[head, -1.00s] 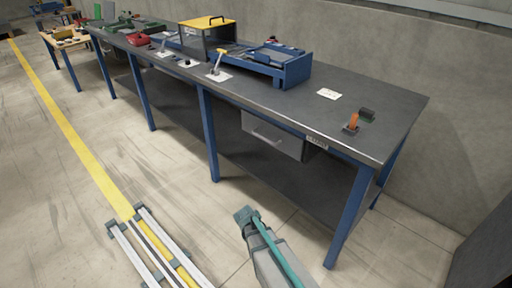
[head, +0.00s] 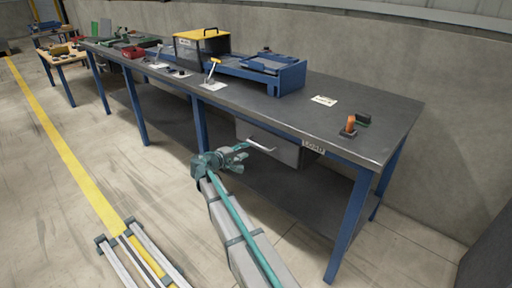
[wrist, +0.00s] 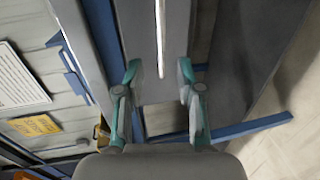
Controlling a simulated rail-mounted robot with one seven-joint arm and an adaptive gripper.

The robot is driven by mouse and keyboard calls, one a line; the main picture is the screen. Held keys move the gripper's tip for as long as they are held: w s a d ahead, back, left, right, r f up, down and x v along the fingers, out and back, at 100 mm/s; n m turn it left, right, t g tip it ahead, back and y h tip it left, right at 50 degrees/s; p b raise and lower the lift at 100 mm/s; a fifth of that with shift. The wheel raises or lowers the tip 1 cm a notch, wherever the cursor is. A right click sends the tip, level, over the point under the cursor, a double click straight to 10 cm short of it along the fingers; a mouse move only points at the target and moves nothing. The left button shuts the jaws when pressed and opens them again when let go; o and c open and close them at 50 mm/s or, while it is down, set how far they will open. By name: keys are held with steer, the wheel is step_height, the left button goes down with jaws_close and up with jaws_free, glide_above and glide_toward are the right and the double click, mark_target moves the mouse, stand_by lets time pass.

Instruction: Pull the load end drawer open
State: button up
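The load end drawer (head: 285,152) is a grey box under the right part of the bench, near a "LOAD" label (head: 313,146). Its pale bar handle (head: 262,146) runs across the front. The head view does not clearly show any gap at the drawer. My gripper (head: 240,153) is just left of the handle, in front of the bench. In the wrist view my gripper (wrist: 158,75) is open, with its teal-edged fingers apart. The handle (wrist: 160,38) shows as a thin pale bar lined up between them, beyond the tips, against the grey drawer front (wrist: 142,60). I see no contact.
The bench top (head: 385,115) carries an orange switch (head: 350,125), a blue fixture (head: 275,75) and a yellow-topped box (head: 203,45). A blue bench leg (head: 350,220) stands to the right of the drawer. The lower shelf (head: 290,200) lies below.

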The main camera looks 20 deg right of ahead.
mark_target(258, 145)
steer(key=x, duration=0.9)
steer(key=shift+w+d+f, duration=0.1)
steer(key=shift+d, duration=0.1)
jaws_close()
